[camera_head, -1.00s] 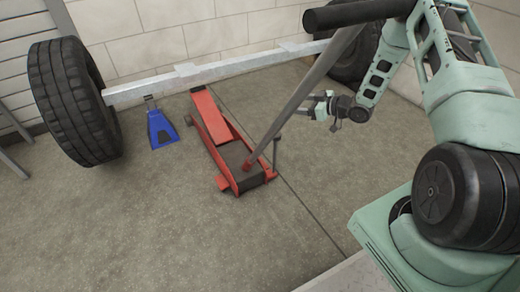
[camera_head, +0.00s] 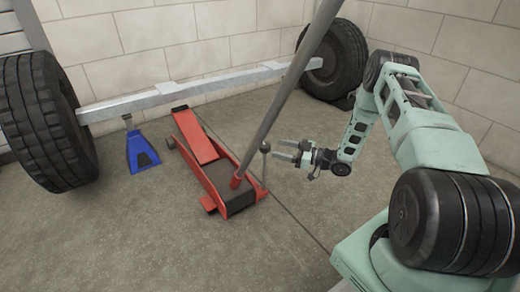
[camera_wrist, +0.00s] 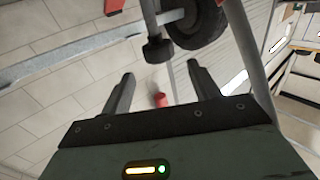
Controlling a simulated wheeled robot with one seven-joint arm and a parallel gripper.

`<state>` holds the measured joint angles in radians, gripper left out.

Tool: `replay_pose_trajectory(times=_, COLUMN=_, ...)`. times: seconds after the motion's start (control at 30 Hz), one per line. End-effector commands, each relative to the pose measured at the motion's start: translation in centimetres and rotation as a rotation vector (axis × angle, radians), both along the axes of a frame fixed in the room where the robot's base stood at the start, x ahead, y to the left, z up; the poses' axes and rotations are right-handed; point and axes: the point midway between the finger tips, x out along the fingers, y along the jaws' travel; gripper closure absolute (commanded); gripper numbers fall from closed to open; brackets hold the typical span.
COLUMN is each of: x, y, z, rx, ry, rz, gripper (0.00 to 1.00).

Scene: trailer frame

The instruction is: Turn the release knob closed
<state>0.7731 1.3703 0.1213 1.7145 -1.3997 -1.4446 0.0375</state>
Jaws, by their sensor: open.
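A red floor jack (camera_head: 205,140) stands on the concrete floor, with a long grey handle (camera_head: 290,85) rising from its rear. The release knob (camera_head: 265,147) is a dark cap on a thin upright rod at the jack's right side. My gripper (camera_head: 279,150) is open and empty, just right of the knob, its fingers pointing left at it. In the wrist view, a dark knob on a grey rod (camera_wrist: 157,48) shows beyond and between my two spread fingers (camera_wrist: 162,85). I cannot tell whether the fingers touch it.
A grey axle beam (camera_head: 195,90) runs along the block wall between two black tyres, left (camera_head: 45,120) and right (camera_head: 335,60). A blue jack stand (camera_head: 140,150) is under the beam. The jack handle slants up close to my gripper. The front floor is clear.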

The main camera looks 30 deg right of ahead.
Motion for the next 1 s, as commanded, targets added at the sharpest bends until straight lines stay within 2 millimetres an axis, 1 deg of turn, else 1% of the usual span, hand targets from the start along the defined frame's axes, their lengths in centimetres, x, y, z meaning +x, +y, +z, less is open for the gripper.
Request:
replay_pose_trajectory(times=0.03, x=0.9, y=0.8, z=-0.4, rx=-0.001, ry=-0.002, rz=0.003, gripper=0.39)
replay_pose_trajectory(times=0.2, x=3.7, y=2.8, z=-0.4, rx=-0.003, ry=-0.003, rz=0.002, gripper=0.39)
replay_pose_trajectory(times=0.4, x=6.1, y=4.5, z=-0.2, rx=-0.002, ry=-0.001, rz=0.001, gripper=0.39)
replay_pose_trajectory(times=0.6, x=7.0, y=5.3, z=0.0, rx=-0.002, ry=0.0, rz=0.001, gripper=0.39)
replay_pose_trajectory(times=0.87, x=7.1, y=5.3, z=0.0, rx=-0.001, ry=0.0, rz=0.0, gripper=0.39)
replay_pose_trajectory(times=0.9, x=7.1, y=5.3, z=0.0, rx=-0.001, ry=0.0, rz=0.0, gripper=0.45)
replay_pose_trajectory(times=0.97, x=7.1, y=5.3, z=0.0, rx=-0.001, ry=0.0, rz=0.0, gripper=0.61)
replay_pose_trajectory(times=1.0, x=7.1, y=5.3, z=0.0, rx=-0.001, ry=0.0, rz=0.0, gripper=0.72)
